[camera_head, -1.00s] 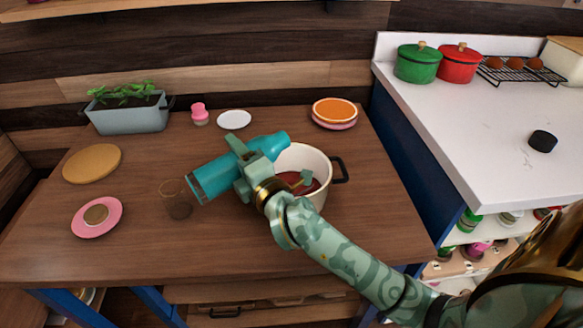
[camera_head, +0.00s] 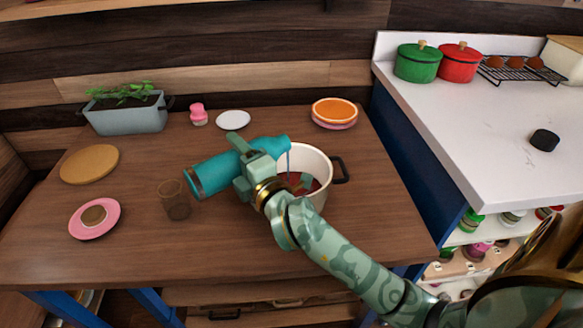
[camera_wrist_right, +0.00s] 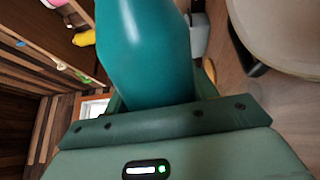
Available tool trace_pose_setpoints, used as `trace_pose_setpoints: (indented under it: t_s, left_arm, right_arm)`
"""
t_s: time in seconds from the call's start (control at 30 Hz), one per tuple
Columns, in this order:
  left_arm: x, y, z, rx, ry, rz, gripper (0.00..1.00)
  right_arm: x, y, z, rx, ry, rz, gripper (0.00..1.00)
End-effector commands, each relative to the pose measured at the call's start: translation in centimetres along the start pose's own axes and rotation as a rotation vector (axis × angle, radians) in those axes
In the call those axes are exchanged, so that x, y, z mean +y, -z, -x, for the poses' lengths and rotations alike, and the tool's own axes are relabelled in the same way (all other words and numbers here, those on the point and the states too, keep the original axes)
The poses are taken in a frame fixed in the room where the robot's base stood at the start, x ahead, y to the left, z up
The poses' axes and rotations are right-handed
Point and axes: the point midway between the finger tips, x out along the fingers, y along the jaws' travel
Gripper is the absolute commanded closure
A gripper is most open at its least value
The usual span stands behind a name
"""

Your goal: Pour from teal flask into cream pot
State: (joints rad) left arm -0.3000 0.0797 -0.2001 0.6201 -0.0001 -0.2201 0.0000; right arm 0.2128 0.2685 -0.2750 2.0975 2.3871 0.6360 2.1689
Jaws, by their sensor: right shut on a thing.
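My right gripper is shut around the flask's middle. A thin blue stream runs down from the mouth into the pot. Inside the pot is dark red content, partly hidden by my gripper. In the right wrist view the flask (camera_wrist_right: 145,50) fills the space between the fingers, and the pot's pale rim (camera_wrist_right: 280,35) shows at the upper right. My left gripper is not in view.
A brown glass (camera_head: 174,200) stands left of the flask. A pink plate (camera_head: 84,225), a round board (camera_head: 90,164), a planter (camera_head: 127,117), a pink shaker (camera_head: 198,115), a white saucer (camera_head: 233,120) and orange-topped plates (camera_head: 334,112) are around. The pot's black handle (camera_head: 341,170) points right.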

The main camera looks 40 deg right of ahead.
Motion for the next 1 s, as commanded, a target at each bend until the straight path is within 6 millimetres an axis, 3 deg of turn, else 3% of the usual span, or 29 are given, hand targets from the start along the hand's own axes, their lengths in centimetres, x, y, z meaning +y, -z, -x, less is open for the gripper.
trace_pose_setpoints:
  t_s: [1.0]
  left_arm:
    - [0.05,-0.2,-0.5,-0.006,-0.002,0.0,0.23]
  right_arm:
    - [0.12,-0.22,-0.01,-0.005,-0.003,-0.077,0.8]
